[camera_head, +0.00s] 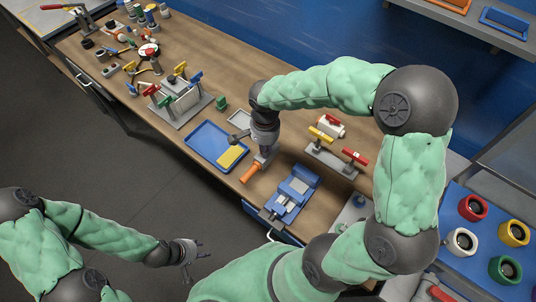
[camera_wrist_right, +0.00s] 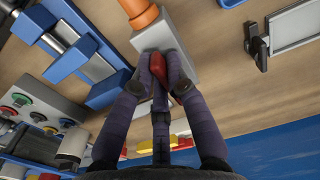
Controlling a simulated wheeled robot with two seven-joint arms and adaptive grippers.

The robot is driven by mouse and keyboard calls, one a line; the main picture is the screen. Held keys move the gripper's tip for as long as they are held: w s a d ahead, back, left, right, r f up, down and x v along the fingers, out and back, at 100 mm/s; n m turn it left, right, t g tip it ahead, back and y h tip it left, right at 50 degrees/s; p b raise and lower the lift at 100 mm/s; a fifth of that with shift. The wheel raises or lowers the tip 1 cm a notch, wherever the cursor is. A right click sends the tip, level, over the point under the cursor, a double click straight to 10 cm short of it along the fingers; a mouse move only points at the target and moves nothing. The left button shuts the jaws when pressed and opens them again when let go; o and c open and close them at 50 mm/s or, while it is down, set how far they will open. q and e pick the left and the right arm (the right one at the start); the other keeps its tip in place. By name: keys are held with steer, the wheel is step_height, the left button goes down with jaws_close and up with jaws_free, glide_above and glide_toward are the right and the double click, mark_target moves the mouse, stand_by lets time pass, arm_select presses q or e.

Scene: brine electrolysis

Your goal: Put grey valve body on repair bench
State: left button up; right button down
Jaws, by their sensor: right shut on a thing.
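The grey valve body (camera_wrist_right: 168,38) is a pale grey block with an orange cylindrical end (camera_wrist_right: 138,12) and a red part between my fingertips. My right gripper (camera_wrist_right: 158,72) is shut on it at the red part. In the head view the right gripper (camera_head: 265,150) points down over the wooden repair bench (camera_head: 262,205), with the orange end showing below it. I cannot tell whether the valve body touches the bench top. My left gripper (camera_head: 194,266) is open and empty, out over the floor in front of the bench.
A blue tray (camera_head: 199,139) with a yellow piece lies left of the right gripper. A blue vise (camera_head: 292,194) stands to its right. A stand (camera_head: 330,158) with yellow- and red-handled valves is behind the vise. Several fittings and tools fill the bench's far left.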

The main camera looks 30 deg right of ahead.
mark_target(268, 154)
steer(key=shift+d+f, duration=0.3)
steer(key=shift+f, duration=0.05)
steer(key=f, duration=0.1)
steer(key=f+b, duration=0.1)
steer(key=f, duration=0.1)
steer(key=shift+d+f, duration=0.2)
steer(key=shift+f, duration=0.05)
steer(key=shift+f, duration=0.15)
steer(key=c, duration=1.3)
jaws_free()
steer(key=shift+o, duration=0.3)
